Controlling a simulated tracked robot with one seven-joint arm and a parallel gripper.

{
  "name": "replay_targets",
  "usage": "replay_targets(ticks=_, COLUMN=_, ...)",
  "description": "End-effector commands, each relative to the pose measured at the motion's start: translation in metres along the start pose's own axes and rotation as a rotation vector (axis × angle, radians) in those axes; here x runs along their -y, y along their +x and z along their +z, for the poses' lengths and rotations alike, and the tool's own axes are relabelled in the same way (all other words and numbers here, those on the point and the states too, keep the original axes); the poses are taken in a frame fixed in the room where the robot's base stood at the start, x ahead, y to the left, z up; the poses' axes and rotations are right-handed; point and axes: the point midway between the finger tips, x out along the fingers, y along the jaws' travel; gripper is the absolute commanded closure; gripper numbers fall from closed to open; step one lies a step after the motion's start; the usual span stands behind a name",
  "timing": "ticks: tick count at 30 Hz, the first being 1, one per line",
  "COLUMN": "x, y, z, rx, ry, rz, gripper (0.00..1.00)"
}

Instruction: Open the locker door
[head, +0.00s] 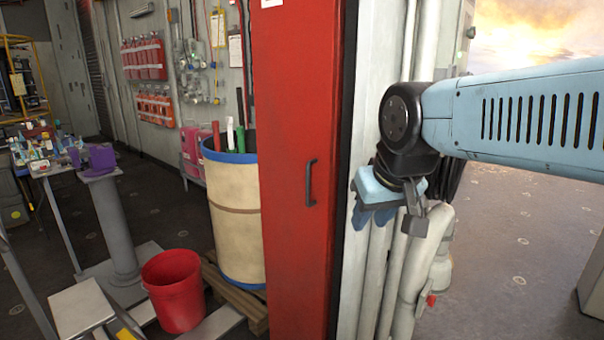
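The locker door (285,250) is a tall red panel in the middle of the head view. A dark vertical bar handle (309,183) sits on it near its right side. The door looks shut, though its edges are only partly in view. My gripper (372,216) hangs from my blue arm to the right of the handle, in front of pale pipes and the wall edge. It is apart from the handle. Its light blue fingers are seen small and from the side, so whether they are open is unclear. I see nothing held.
A beige drum (235,215) with a blue rim stands on a wooden pallet (232,300) left of the door. A red bucket (173,290), a grey pedestal (118,230) and a cluttered table (50,168) are further left. Open floor (515,240) lies at right.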

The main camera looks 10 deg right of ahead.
Motion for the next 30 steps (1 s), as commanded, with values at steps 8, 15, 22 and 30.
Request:
replay_targets(ticks=8, x=-0.005, y=0.028, z=-0.003, rx=0.174, ry=-0.263, rz=0.135, gripper=0.66)
replay_targets(ticks=15, x=-0.030, y=0.060, z=-0.023, rx=0.424, ry=-0.707, rz=0.348, gripper=0.66)
replay_targets(ticks=22, x=-0.038, y=0.087, z=-0.065, rx=0.627, ry=-1.140, rz=0.566, gripper=0.66)
replay_targets(ticks=30, x=-0.009, y=0.122, z=-0.133, rx=0.804, ry=-1.642, rz=0.858, gripper=0.66)
